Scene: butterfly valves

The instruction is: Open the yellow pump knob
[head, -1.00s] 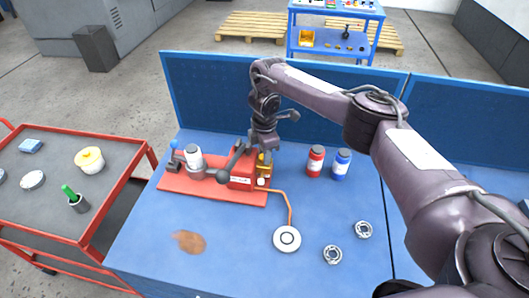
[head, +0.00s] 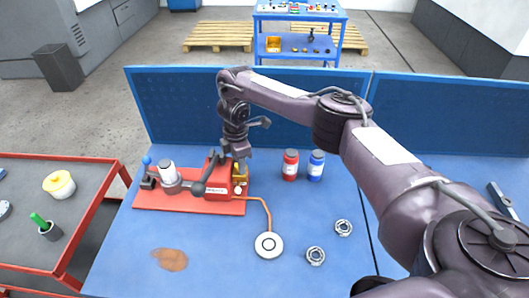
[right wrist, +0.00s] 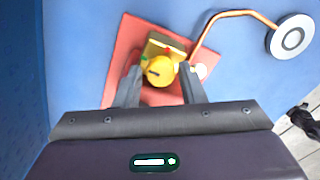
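The yellow pump knob (right wrist: 158,71) is round with a dark slot and a small red mark at its top edge. It sits on a brass block (right wrist: 160,45) on the red base plate (right wrist: 115,77). My right gripper (right wrist: 159,68) is open above the pump, one finger on each side of the knob, with small gaps showing. In the head view my right gripper (head: 237,153) points down over the brass block (head: 240,174), and the knob itself is hard to make out. My left gripper is not in view.
A red pump body (head: 217,184) with a dark-ended lever (head: 198,188) stands left of the brass block. A copper pipe (head: 268,212) runs to a round gauge (head: 268,245). A blue panel (head: 180,105) lies behind.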

